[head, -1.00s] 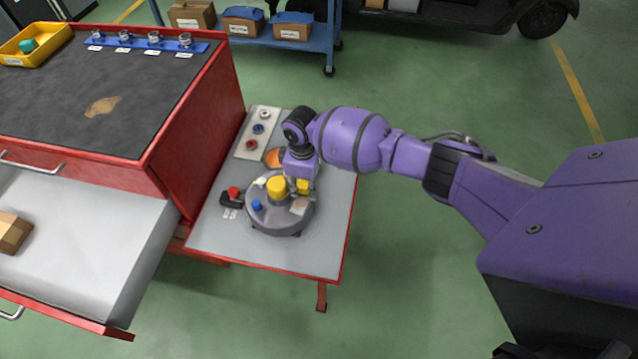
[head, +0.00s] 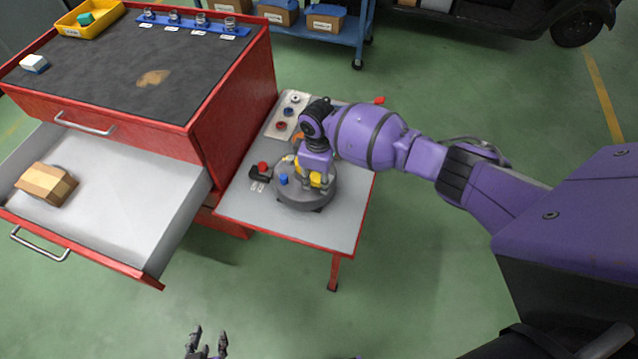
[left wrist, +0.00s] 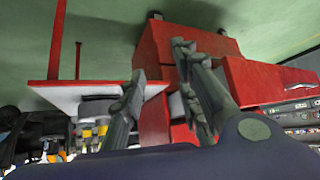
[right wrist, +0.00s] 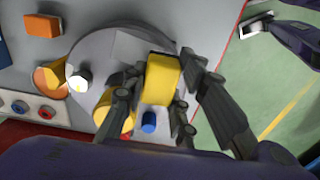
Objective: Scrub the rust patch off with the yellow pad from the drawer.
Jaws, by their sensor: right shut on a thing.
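The rust patch (head: 153,77) is a tan-brown blot on the dark top of the red cabinet. The drawer (head: 130,165) below is pulled out. It holds a tan-brown block (head: 45,184) with a greyish thing partly behind it; I see no clearly yellow pad in it. My right gripper (right wrist: 157,85) is shut on a yellow block (right wrist: 163,75) at the round grey turntable (head: 305,200) on the side table. My left gripper (head: 206,345) is low at the bottom edge, its fingers apart and empty, in front of the drawer.
The side table (head: 345,228) also bears a red-button box (head: 261,170) and a button panel (head: 289,116). On the cabinet stand a yellow bin (head: 91,18), a blue rack (head: 193,24) and a white-blue block (head: 34,63). Green floor is free in front.

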